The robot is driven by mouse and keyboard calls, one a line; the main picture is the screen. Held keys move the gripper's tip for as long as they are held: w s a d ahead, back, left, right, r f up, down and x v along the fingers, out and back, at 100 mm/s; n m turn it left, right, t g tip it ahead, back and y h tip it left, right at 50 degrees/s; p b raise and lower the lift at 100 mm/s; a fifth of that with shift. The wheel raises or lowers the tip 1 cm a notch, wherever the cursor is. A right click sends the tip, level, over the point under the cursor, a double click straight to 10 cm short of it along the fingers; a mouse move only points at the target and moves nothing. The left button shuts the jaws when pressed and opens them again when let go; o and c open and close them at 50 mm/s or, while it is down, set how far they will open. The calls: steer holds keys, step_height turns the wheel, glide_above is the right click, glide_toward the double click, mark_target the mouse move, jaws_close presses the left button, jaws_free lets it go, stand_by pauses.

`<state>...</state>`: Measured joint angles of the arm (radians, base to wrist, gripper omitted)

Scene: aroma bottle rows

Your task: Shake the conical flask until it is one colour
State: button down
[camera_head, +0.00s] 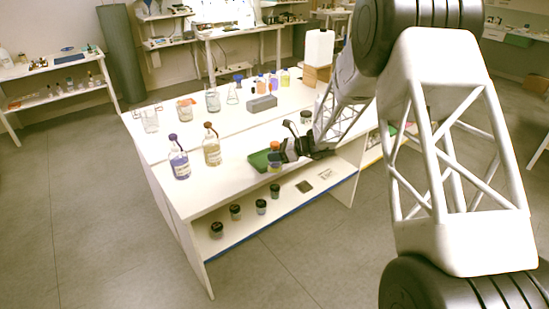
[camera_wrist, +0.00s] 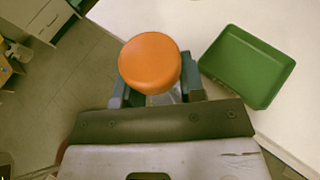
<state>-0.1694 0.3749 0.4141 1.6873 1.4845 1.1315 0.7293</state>
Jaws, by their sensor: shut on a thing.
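The conical flask has an orange cap (camera_head: 275,144), which also shows large in the wrist view (camera_wrist: 150,63). My gripper (camera_head: 276,157) is shut on the flask below the cap and holds it at the front edge of the white table (camera_head: 222,181). In the wrist view my gripper (camera_wrist: 157,97) has a grey finger on either side of the flask. Only a little clear glass shows under the cap there. The liquid is too small in the head view and hidden in the wrist view, so I cannot tell whether it is one colour.
A green tray (camera_wrist: 247,66) lies on the table beside the flask. Two capped bottles, one bluish (camera_head: 179,163) and one amber (camera_head: 211,150), stand to the left. A grey block (camera_head: 262,103) and glassware stand farther back. Dark-lidded jars (camera_head: 235,212) sit on the lower shelf.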

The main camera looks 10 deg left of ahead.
mark_target(275, 146)
steer(key=shift+r, duration=1.6)
steer(key=c, duration=1.4)
jaws_free()
steer(key=shift+r, duration=0.1)
steer(key=c, duration=0.5)
step_height(275, 146, up, 2)
steer(key=shift+r, duration=0.2)
jaws_close()
steer(key=shift+f, duration=1.45)
steer(key=shift+r, duration=1.5)
step_height(275, 146, down, 3)
steer(key=shift+r, duration=0.15)
